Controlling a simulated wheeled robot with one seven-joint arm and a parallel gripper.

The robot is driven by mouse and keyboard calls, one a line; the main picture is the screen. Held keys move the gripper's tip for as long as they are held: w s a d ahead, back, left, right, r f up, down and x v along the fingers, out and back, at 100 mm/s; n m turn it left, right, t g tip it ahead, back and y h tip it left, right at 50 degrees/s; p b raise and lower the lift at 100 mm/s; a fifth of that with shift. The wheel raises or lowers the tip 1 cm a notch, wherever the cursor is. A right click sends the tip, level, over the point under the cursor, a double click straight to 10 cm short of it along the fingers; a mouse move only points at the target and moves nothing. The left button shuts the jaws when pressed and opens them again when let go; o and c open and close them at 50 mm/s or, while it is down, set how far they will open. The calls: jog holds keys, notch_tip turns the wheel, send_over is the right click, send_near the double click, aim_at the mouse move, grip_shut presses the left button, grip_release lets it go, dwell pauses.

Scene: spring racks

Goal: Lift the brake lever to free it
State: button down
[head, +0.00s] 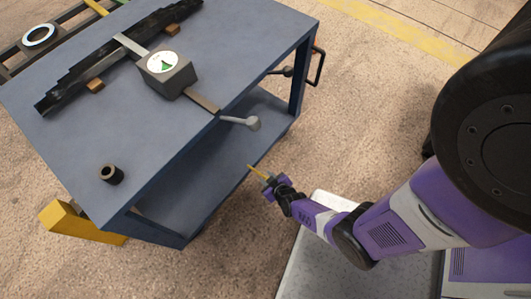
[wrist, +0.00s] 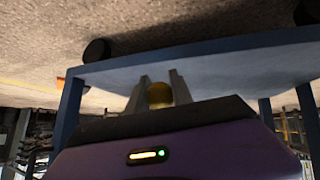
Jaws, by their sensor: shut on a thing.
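A thin yellow lever (head: 255,170), which I take for the brake lever, shows at the lower shelf edge of the blue-grey cart. My gripper (head: 265,177) is shut on its near end. In the wrist view the rounded yellow end (wrist: 160,94) sits between the two grey fingers of my gripper (wrist: 159,78). The lever points from my gripper up and left to the shelf edge. Its join to the cart is too small to make out.
The cart top (head: 60,130) holds a dark leaf-spring bar (head: 75,85), a gauge box (head: 165,72) and a dark ring (head: 111,174). A grey ball-ended handle (head: 252,123) sticks out above my gripper. A yellow block (head: 75,222) is at lower left.

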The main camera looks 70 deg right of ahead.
notch_tip(320, 180, up, 4)
jog(key=p, duration=0.3)
jog(key=shift+w+d+p, duration=0.1)
jog(key=shift+d+p, duration=0.05)
jog(key=shift+p, duration=0.2)
jog(key=shift+w+d+r, duration=0.15)
jog(key=shift+w, duration=0.1)
dwell(1.2)
jog(key=c, duration=1.1)
grip_release()
jog(key=shift+c, duration=0.2)
jog(key=p+v, duration=0.4)
jog(key=v, duration=0.4)
